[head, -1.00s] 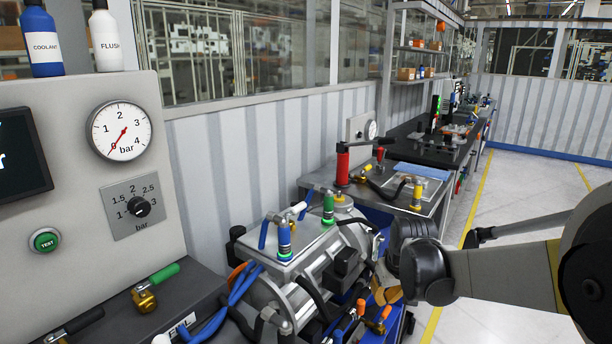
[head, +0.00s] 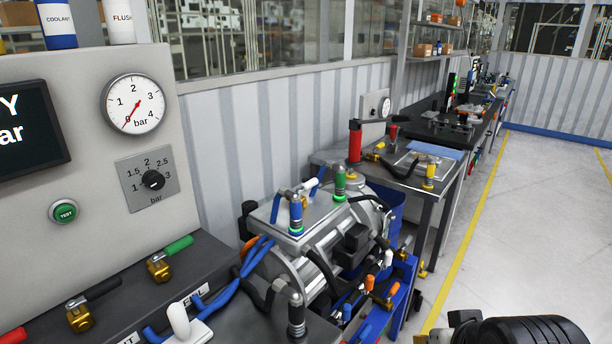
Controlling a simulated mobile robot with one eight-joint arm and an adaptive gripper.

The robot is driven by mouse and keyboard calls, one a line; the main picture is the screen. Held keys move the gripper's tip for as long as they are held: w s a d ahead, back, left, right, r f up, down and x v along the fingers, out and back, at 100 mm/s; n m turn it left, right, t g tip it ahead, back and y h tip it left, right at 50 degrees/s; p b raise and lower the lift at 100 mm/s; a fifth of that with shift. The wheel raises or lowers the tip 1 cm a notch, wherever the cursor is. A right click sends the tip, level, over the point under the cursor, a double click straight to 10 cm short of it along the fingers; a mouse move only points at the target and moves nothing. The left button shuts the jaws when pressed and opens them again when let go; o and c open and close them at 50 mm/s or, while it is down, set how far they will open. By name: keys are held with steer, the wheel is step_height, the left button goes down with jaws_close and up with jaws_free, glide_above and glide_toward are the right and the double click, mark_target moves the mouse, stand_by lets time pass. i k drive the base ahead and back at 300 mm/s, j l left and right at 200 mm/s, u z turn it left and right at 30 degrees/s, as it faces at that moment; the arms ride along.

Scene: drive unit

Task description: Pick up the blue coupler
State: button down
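The blue coupler (head: 296,214) stands upright on the flat top plate of the silver drive unit (head: 289,277). It is a short blue cylinder with a glowing green ring near its base and a blue hose close to its top. A green coupler (head: 340,184) stands behind it to the right on the same unit. Nothing of mine touches the blue coupler. Only a dark part of my arm shows at the bottom right edge; my gripper's fingers are out of view.
A grey test panel with a gauge (head: 134,104) and green button (head: 65,212) stands at left. Brass valves (head: 160,267) lie on the dark bench before it. A steel table (head: 415,180) with a red-handled tool (head: 355,141) stands behind the unit. The floor at right (head: 540,230) is clear.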

mark_target(296, 204)
steer(key=i+l+u, duration=0.15)
steer(key=i+l, duration=0.6)
